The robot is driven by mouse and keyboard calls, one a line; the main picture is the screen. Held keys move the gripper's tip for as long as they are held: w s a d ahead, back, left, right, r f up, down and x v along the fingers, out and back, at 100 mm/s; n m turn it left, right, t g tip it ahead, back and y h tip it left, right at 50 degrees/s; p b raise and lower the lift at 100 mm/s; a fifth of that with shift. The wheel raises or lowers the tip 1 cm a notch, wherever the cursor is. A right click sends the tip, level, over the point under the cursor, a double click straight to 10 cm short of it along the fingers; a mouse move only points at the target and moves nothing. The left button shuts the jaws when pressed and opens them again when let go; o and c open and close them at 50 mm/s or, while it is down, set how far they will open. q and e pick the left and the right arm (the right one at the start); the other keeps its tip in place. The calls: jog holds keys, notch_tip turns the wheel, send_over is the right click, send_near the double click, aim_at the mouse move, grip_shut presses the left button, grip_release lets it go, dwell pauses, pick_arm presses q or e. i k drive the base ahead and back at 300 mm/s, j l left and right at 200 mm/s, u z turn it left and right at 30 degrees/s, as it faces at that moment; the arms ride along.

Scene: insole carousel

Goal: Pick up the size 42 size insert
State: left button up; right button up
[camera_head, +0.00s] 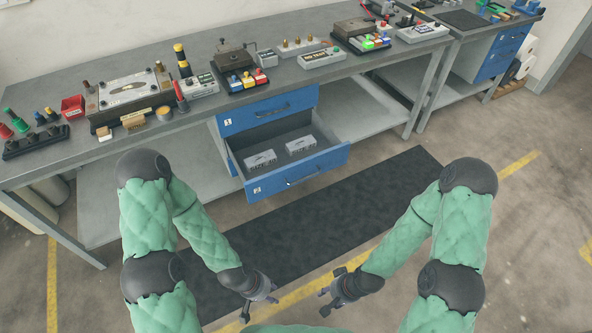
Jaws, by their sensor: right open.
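Two grey blocks lie in the open lower drawer (318,163) of the blue drawer unit, a left block (261,159) and a right block (300,145). They look like size inserts, but their markings are too small to read, so I cannot tell which is size 42. My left gripper (259,307) is low in front of the drawer, above the floor, with its fingers apart and empty. My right gripper (324,302) is to its right at a similar height, open and empty. Both are well apart from the blocks.
The upper drawer (268,111) is shut. The grey workbench (222,108) above holds fixtures, button boxes and a red bin (73,107). A dark mat (370,191) covers the floor before the bench. The space between my grippers and the open drawer is clear.

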aim_at(307, 142)
jog(key=i+l+u, duration=0.35)
jog(key=i+l, duration=0.85)
jog(key=l, duration=0.1)
